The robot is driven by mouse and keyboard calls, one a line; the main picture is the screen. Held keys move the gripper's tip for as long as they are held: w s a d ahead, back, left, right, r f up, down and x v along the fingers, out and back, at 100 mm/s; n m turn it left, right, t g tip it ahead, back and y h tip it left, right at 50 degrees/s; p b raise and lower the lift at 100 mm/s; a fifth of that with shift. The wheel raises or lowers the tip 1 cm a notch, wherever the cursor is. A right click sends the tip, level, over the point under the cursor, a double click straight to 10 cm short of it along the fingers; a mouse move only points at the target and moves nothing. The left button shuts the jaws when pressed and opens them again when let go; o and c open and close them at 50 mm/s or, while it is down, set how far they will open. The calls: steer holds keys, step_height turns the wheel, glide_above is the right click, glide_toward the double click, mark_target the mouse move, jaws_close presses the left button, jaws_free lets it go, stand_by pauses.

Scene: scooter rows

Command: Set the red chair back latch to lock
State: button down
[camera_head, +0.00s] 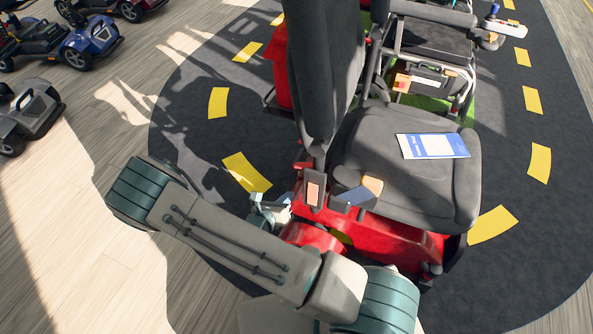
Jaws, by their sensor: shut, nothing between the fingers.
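The red chair (410,245) is a mobility scooter with a red base, a dark grey padded seat (375,150) and an upright dark backrest (322,70). A blue and white card lies on the seat. At the near side, where backrest and seat meet, is a dark upright piece with a tan face (313,190); whether it is the latch, and its setting, I cannot tell. My gripper (272,211) shows as a small pale shape just left of this piece, partly hidden by my arm. It is shut and empty. Contact with the chair cannot be made out.
A blue scooter (90,40) and a grey scooter (30,115) stand at upper left. The dark mat (205,150) with yellow dashes is clear on the left.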

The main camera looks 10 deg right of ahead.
mark_target(302, 188)
steer(key=b+x, duration=0.3)
steer(key=x, duration=0.7)
steer(key=shift+d+f, duration=0.1)
steer(key=shift+w+a+r+b, duration=0.15)
steer(key=shift+a+r+b, duration=0.05)
steer(key=shift+r, duration=0.35)
steer(key=shift+w+a+r+b, duration=0.15)
steer(key=shift+a+r, duration=0.1)
steer(key=shift+r, duration=0.35)
steer(key=shift+w+a+r, duration=0.15)
steer(key=shift+a+r, duration=0.1)
steer(key=shift+r, duration=0.6)
steer(key=shift+a, duration=0.1)
steer(key=shift+a+r, duration=0.1)
steer(key=shift+r, duration=0.05)
